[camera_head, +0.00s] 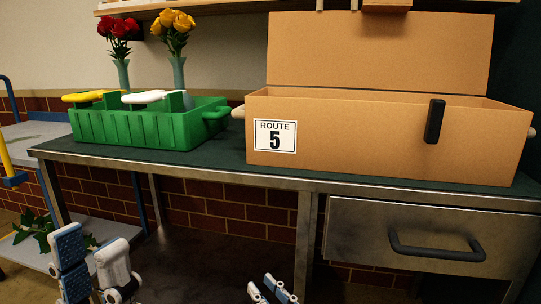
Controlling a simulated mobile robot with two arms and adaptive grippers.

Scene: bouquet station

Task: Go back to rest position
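My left gripper (91,246) is at the lower left, in front of and below the table. Its two fingers stand apart, with nothing seen between them. My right gripper (262,285) shows only by its fingertips at the bottom edge, left of the table's drawer. Its tips are apart and nothing shows between them; the rest is cut off. Both grippers are clear of the things on the table.
The dark-topped metal table (215,165) holds a green crate (150,128), red roses (118,32) and yellow roses (172,24) in vases, and an open cardboard box (380,135) labelled Route 5. A drawer (360,225) is shut. Leaves (38,229) lie on a cart at left.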

